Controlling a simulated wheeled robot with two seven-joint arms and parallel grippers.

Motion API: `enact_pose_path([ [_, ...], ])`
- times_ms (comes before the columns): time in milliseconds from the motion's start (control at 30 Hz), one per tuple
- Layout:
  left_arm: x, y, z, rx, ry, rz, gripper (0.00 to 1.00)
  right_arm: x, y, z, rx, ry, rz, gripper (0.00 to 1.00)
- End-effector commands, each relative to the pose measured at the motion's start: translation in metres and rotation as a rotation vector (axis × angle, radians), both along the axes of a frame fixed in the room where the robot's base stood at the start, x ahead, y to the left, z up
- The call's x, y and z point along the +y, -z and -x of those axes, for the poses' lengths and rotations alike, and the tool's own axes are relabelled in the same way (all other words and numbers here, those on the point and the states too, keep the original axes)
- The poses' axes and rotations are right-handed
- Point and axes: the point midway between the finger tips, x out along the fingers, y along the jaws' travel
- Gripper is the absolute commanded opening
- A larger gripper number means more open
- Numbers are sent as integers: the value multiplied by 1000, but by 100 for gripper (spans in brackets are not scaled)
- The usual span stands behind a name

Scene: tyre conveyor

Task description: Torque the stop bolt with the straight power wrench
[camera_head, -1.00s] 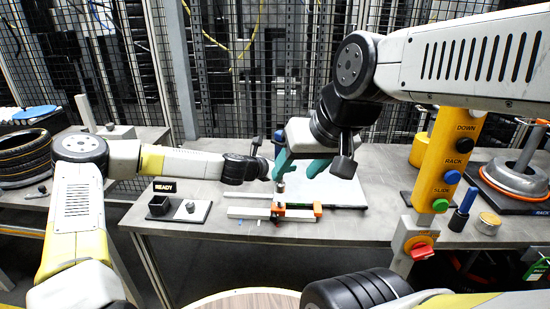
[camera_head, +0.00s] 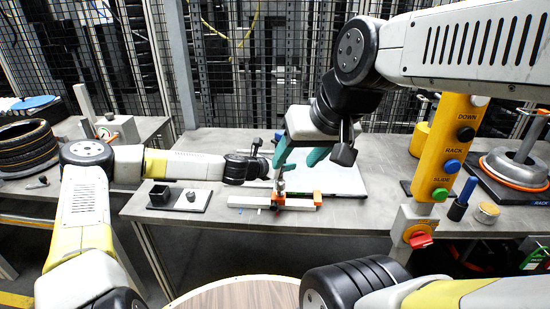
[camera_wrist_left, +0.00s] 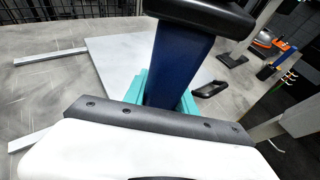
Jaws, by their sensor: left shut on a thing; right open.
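The straight power wrench (camera_wrist_left: 180,62) is dark blue with a black end, held between teal fingers in the left wrist view. My left gripper (camera_wrist_left: 163,98) is shut on it. In the head view my left wrist reaches in from the left, and its fingers are largely hidden. A slim grey tip (camera_head: 280,187) points down at the orange fixture (camera_head: 279,200) on a pale bar; the stop bolt itself is too small to make out. My right gripper (camera_head: 302,160) is open, teal fingers spread, just above and behind the fixture, close to the left gripper.
A small board (camera_head: 200,199) with a black box and a knob lies left of the fixture. A white plate (camera_head: 345,180) lies behind it. A yellow button post (camera_head: 447,150) stands at the right, by a blue-handled tool (camera_head: 467,190) and a tyre stand (camera_head: 520,170).

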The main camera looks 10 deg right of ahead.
Motion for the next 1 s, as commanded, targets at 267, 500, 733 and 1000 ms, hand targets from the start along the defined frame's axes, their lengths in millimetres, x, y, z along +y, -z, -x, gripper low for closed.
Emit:
enact_pose_path([
  [267,-1,-2,-1,-3,1,1,0,0,0,0,0,0,0,56],
  [500,-1,-2,-1,-3,1,1,0,0,0,0,0,0,0,56],
  [733,0,1,-1,-3,0,2,0,0,0,0,0,0,0,56],
  [1000,0,5,-1,-2,0,2,0,0,0,0,0,0,0,56],
])
